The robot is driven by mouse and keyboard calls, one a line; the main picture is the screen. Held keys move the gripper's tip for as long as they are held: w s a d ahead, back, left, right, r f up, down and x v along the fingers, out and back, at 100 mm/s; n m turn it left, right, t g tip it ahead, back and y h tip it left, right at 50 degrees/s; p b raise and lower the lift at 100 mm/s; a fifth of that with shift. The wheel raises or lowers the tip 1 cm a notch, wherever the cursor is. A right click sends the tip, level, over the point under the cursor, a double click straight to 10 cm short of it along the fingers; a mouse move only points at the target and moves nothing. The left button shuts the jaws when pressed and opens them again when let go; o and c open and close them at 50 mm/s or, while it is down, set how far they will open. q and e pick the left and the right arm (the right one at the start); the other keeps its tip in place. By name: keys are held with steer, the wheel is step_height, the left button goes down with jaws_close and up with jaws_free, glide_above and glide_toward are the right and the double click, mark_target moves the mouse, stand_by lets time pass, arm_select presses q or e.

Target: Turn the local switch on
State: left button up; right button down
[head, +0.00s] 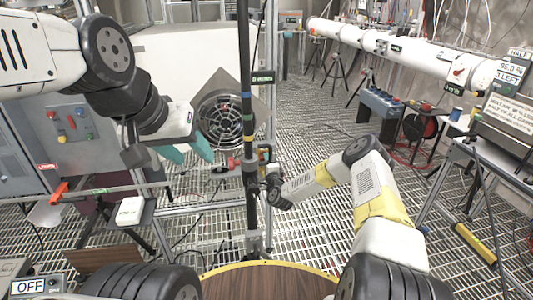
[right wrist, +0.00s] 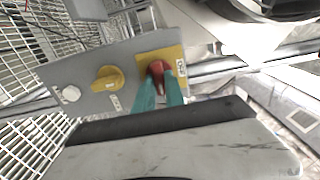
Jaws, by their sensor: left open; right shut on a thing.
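In the right wrist view a grey panel (right wrist: 125,70) carries a red knob (right wrist: 156,68) on a yellow plate, a yellow knob (right wrist: 107,78) and a white button (right wrist: 71,93). The small labels beside the knobs are too blurred to read surely. My right gripper (right wrist: 158,86) has its teal fingers shut on the red knob. In the head view the right arm reaches from the lower right to the dark post, and its fingers cannot be made out there. My left gripper (head: 187,150) is open and empty, left of the post, in front of the fan.
A dark upright post (head: 246,100) stands in the middle. A round fan (head: 220,119) is behind it. A sign reading OFF (head: 28,286) is at the lower left. A wooden round top (head: 268,282) is in front. Grated floor (head: 310,110) lies open behind the right arm.

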stand_by(0.4)
steer(key=c, duration=1.4)
jaws_free()
steer(key=s+d, duration=0.1)
steer(key=s, duration=0.6)
steer(key=shift+s+d, duration=0.3)
steer(key=shift+s, duration=0.05)
